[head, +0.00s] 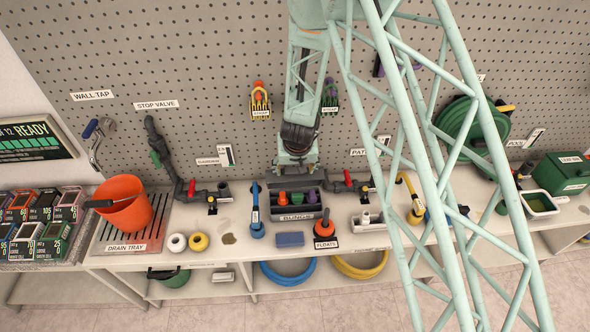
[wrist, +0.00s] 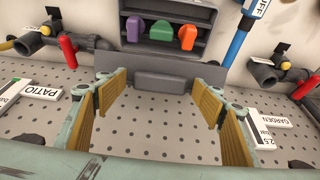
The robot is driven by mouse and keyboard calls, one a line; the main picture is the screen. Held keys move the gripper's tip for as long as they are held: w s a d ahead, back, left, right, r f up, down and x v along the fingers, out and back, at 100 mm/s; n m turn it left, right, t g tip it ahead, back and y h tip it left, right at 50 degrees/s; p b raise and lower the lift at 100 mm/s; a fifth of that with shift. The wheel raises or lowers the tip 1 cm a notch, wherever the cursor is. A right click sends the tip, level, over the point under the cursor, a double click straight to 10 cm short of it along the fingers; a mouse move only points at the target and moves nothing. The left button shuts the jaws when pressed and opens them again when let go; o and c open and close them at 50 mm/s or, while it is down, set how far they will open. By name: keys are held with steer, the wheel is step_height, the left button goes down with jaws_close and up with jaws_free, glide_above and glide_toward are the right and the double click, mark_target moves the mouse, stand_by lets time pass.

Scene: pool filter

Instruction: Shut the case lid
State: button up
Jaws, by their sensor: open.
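The grey case (head: 293,215), labelled BUNGS, sits on the counter by the pegboard. Its compartments hold an orange, a green and a purple bung. The wrist view shows the case (wrist: 203,20) at the top, with the bungs in it uncovered. The lid (wrist: 212,72) appears to stand open at the case's pegboard side, with a grey tab (wrist: 163,83) at its middle. My gripper (wrist: 160,92) is open and empty above and behind the lid, yellow-padded fingers either side of the tab. Contact cannot be told. In the head view my gripper (head: 297,163) partly hides the lid.
Grey pipes with red-handled valves (head: 192,188) flank the case. A blue tool (head: 256,212) stands close on its left. A blue block (head: 290,239) and a FLOATS holder (head: 325,242) lie in front. An orange bucket (head: 123,202) stands on the drain tray at left.

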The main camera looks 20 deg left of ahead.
steer(key=shift+c, duration=0.5)
steer(key=c, duration=1.1)
steer(key=shift+o, duration=0.2)
